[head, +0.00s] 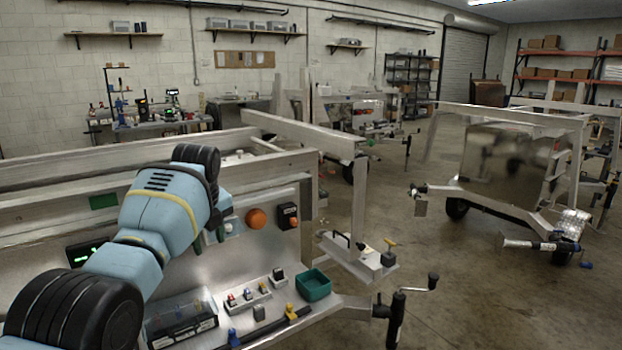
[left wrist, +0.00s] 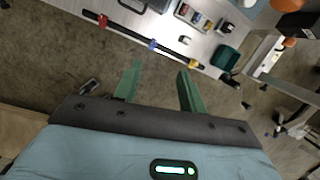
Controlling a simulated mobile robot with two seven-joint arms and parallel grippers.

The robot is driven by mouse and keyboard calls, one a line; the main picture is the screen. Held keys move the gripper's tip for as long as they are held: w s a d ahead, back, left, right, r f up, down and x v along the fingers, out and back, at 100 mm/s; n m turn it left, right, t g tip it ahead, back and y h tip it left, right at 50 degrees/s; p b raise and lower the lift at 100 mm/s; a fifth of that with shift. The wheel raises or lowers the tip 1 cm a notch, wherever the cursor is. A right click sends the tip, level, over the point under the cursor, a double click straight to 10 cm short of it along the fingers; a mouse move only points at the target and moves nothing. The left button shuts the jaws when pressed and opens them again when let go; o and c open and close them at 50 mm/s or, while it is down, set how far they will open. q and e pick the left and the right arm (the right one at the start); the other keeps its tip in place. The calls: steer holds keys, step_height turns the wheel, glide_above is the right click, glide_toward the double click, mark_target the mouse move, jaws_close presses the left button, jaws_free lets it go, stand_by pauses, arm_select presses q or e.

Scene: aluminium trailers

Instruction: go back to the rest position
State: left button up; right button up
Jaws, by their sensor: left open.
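My left arm reaches in from the left in the head view, over the aluminium trailer (head: 60,215) with its control panel. My left gripper (head: 209,240) is mostly hidden behind the arm there, with only bits of green finger showing. In the left wrist view its two green fingers (left wrist: 157,75) stand apart with nothing between them. They are over the floor, short of the panel's shelf edge in that picture. My right gripper is in neither view.
The trailer's panel carries an orange dome (head: 256,218), a black switch box (head: 288,216), a green bin (head: 313,285) and small coloured connectors (head: 247,294). A crank jack (head: 398,315) stands at the front. Open concrete floor (head: 470,300) lies to the right, before another trailer (head: 510,160).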

arm_select(q)
step_height(320, 180, down, 23)
steer(key=s+n+t+p, duration=0.1)
steer(key=s+n, duration=0.2)
steer(key=n, duration=0.3)
steer(key=s+f+n+t+p, duration=0.15)
steer(key=s+f+n, duration=0.45)
steer(key=s+f, duration=0.65)
steer(key=s+f+n+t+h, duration=0.1)
steer(key=s+f+n, duration=0.25)
steer(key=s, duration=0.55)
steer(key=s+f+n+t+h, duration=0.1)
steer(key=s+f+n, duration=0.25)
steer(key=s, duration=0.55)
steer(key=s+d+r+n, duration=0.1)
steer(key=s+r+n, duration=0.1)
steer(key=s, duration=0.7)
steer(key=s+d+r+n+t+h+p, duration=0.1)
steer(key=s+r+n, duration=0.2)
steer(key=s, duration=0.6)
steer(key=shift+s+n+p, duration=0.3)
steer(key=shift+s, duration=0.1)
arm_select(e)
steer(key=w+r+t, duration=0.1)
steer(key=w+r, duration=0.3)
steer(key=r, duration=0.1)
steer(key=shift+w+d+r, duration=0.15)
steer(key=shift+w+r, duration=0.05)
